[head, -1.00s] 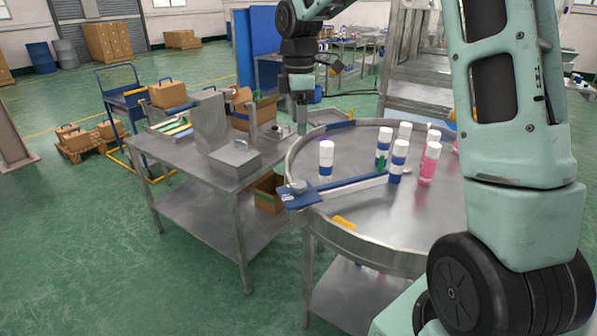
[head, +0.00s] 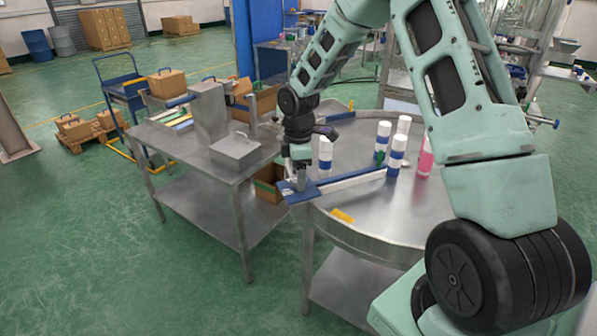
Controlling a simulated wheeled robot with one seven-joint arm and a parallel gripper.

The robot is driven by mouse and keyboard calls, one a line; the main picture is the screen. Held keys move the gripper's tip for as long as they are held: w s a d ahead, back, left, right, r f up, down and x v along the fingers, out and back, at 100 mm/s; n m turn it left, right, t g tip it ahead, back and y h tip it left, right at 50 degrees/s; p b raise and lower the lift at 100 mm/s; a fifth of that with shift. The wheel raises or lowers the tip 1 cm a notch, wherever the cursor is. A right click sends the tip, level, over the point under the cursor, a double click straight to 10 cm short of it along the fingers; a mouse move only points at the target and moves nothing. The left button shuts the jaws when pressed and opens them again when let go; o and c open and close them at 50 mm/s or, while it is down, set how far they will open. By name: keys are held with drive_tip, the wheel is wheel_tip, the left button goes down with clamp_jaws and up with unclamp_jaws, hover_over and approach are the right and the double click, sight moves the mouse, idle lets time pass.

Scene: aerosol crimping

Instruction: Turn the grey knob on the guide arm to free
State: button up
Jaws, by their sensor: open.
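The guide arm (head: 350,180) is a pale bar with a blue edge, lying across the round steel table from its left rim. Its blue mounting plate (head: 296,195) sits at the rim. The grey knob stood on this plate in the earlier view; now my gripper covers it, so its setting is hidden. My gripper (head: 299,187) points down right over the knob's place, with its jaws open. I cannot tell whether the fingers touch the knob.
Bottles with white caps, such as a blue-banded one (head: 397,155) and a pink one (head: 425,160), stand on the round table (head: 400,215). A yellow label (head: 342,215) is near its front rim. A steel bench (head: 185,145) with a metal box (head: 235,150) stands to the left.

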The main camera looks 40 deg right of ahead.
drive_tip(key=shift+f, duration=0.15)
drive_tip(key=c, duration=1)
drive_tip(key=shift+n+p, duration=0.45)
drive_tip(key=shift+n, duration=0.15)
drive_tip(key=o, duration=1)
wheel_tip(320, 180, up, 18)
drive_tip(key=b, duration=0.3)
drive_tip(key=shift+f, duration=0.25)
